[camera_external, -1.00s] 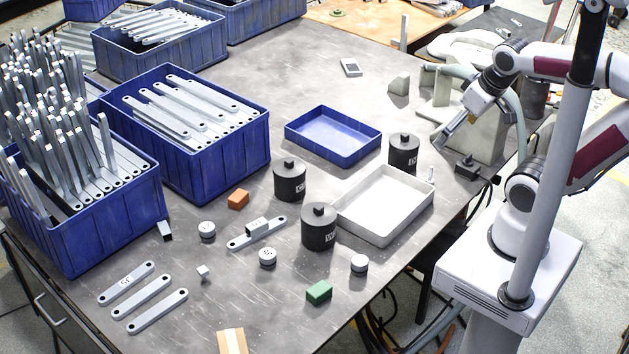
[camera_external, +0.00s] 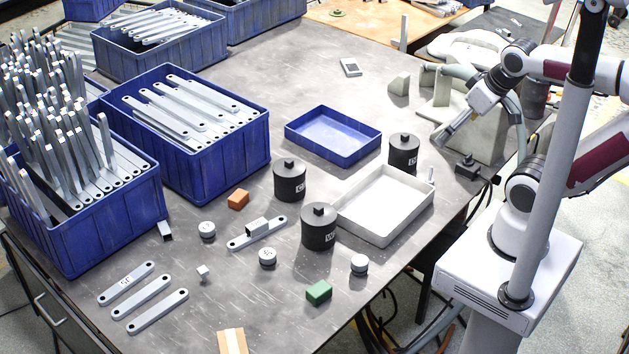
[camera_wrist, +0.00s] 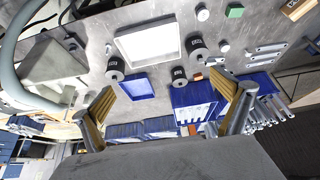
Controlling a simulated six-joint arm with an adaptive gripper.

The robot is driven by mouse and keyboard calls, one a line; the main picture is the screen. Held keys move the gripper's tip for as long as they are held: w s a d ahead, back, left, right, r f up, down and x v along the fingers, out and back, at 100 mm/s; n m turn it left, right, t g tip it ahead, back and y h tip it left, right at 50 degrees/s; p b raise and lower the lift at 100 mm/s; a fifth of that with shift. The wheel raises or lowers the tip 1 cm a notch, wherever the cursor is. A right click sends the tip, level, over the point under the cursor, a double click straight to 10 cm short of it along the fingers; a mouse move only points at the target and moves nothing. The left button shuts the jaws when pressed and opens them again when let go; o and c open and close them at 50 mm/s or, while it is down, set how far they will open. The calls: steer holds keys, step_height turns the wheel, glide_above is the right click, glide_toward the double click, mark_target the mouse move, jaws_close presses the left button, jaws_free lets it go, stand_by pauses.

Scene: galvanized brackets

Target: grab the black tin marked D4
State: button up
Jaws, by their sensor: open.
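Three black tins with small knobs and white labels stand upright on the grey table. One tin (camera_external: 289,182) is left of centre, one (camera_external: 319,228) is nearer the front, and one (camera_external: 403,154) is at the right, behind the white tray. Their labels are too small to read surely, so I cannot tell which is D4. In the wrist view, the right tin (camera_wrist: 115,70), the front tin (camera_wrist: 196,47) and the left-of-centre tin (camera_wrist: 179,77) all show. My gripper (camera_external: 443,140) is open and empty, above the table's right side, apart from every tin. Its fingers (camera_wrist: 160,84) frame the wrist view.
A white tray (camera_external: 428,205) lies between the front and right tins; a blue tray (camera_external: 333,155) lies behind it. A grey fixture (camera_external: 480,148) stands near my gripper. Blue crates (camera_external: 235,160) of brackets fill the left. Small blocks, discs and loose brackets lie in front.

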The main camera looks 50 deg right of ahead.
steer(key=c, duration=0.4)
steer(key=shift+c, duration=0.2)
